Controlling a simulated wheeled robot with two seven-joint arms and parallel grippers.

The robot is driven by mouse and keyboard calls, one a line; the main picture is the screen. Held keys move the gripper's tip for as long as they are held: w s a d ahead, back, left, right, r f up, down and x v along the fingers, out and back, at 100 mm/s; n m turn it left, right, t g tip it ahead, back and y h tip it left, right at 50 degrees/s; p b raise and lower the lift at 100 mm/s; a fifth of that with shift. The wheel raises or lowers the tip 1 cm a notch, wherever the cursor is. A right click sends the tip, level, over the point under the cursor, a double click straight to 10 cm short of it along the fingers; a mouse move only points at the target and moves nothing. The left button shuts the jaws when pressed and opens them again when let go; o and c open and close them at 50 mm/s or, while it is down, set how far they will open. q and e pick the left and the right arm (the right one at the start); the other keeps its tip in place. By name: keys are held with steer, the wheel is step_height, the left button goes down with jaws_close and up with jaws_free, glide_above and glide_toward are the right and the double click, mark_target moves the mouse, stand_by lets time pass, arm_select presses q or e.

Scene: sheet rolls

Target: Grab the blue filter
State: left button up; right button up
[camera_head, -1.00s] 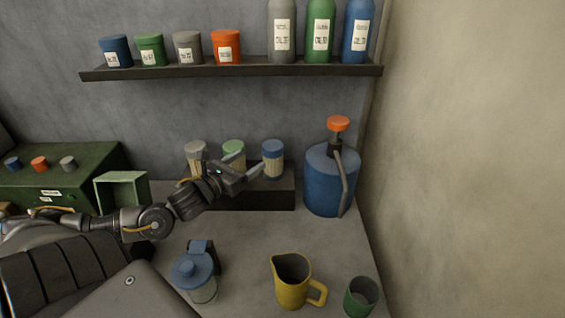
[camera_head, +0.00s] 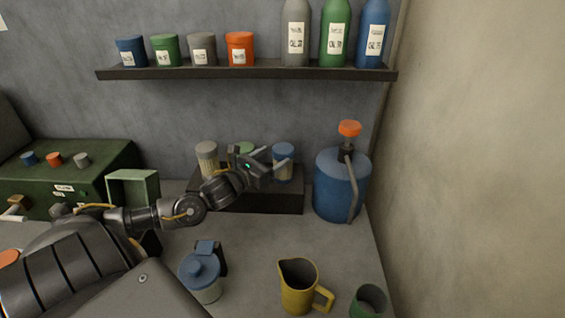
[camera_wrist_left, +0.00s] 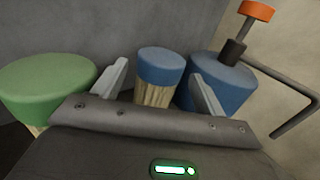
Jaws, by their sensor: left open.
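The blue filter (camera_head: 284,150) has a blue cap and a pale pleated body. It stands upright on a dark block at the back of the table, at the right end of a row. My left gripper (camera_head: 275,157) is open, with its fingers pointing toward the filter and one finger overlapping it in the head view. In the left wrist view the blue filter (camera_wrist_left: 158,75) shows upright between the two open fingers (camera_wrist_left: 160,88), its lower part hidden by the gripper body. I cannot tell whether a finger touches it. My right gripper is not in view.
A green filter (camera_wrist_left: 48,88) stands to the left and a grey filter (camera_head: 207,158) beyond it. A blue pump canister (camera_head: 335,185) with an orange knob is close on the right. A shelf (camera_head: 250,70) hangs above. A yellow jug (camera_head: 296,290) stands in front.

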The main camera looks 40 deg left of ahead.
mark_target(283, 151)
arm_select(q)
steer(key=shift+w, duration=0.15)
steer(key=w+p, duration=0.2)
steer(key=w, duration=0.2)
steer(key=shift+w+d, duration=0.1)
steer(key=shift+w+f, duration=0.1)
steer(key=shift+w, duration=0.25)
steer(key=c, duration=0.9)
